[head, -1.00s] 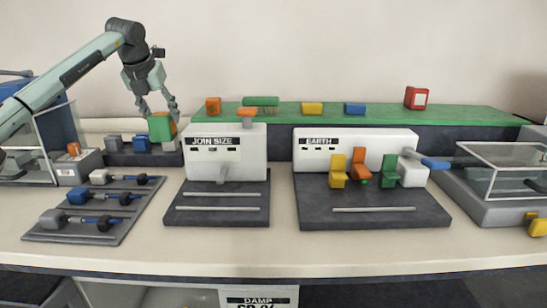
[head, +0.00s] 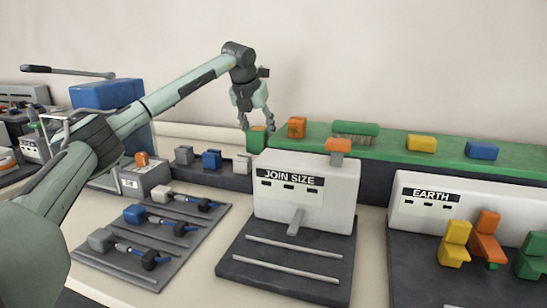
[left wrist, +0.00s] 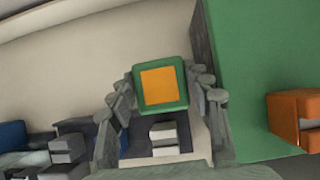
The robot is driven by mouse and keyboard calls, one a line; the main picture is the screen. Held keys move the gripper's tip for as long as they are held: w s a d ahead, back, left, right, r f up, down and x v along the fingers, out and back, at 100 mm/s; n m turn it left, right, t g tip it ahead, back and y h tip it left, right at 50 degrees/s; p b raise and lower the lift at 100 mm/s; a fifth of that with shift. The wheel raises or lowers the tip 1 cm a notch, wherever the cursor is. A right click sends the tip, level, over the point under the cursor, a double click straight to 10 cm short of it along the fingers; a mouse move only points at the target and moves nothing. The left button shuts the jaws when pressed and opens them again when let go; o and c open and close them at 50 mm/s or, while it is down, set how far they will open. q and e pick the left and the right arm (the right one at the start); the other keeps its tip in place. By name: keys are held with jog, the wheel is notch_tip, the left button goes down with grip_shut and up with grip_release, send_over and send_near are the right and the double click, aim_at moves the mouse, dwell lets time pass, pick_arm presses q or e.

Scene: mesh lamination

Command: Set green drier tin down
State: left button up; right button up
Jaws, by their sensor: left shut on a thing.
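The green drier tin (head: 257,141) is between the fingers of my left gripper (head: 256,122), by the left end of the green shelf. In the left wrist view the tin (left wrist: 141,99) shows as a green block with an orange square face. The fingers of my left gripper (left wrist: 165,103) stand on either side of it, shut on it. A pale grey block (left wrist: 163,136) shows just below the tin in that view. I cannot tell whether the tin's underside touches anything. My right gripper is not in view.
The green shelf (head: 389,156) carries an orange block (head: 296,127), a green roller-like piece (head: 355,128), a yellow block (head: 421,143) and a blue block (head: 482,150). The white JOIN SIZE unit (head: 305,204) stands in front. Small blocks, including a blue one (head: 212,159), line the low dark ledge to the left.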

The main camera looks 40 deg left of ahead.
aim_at(259, 149)
pick_arm(q)
jog(key=shift+f, duration=3.25)
jog(key=o, duration=1)
jog(key=shift+r, duration=0.1)
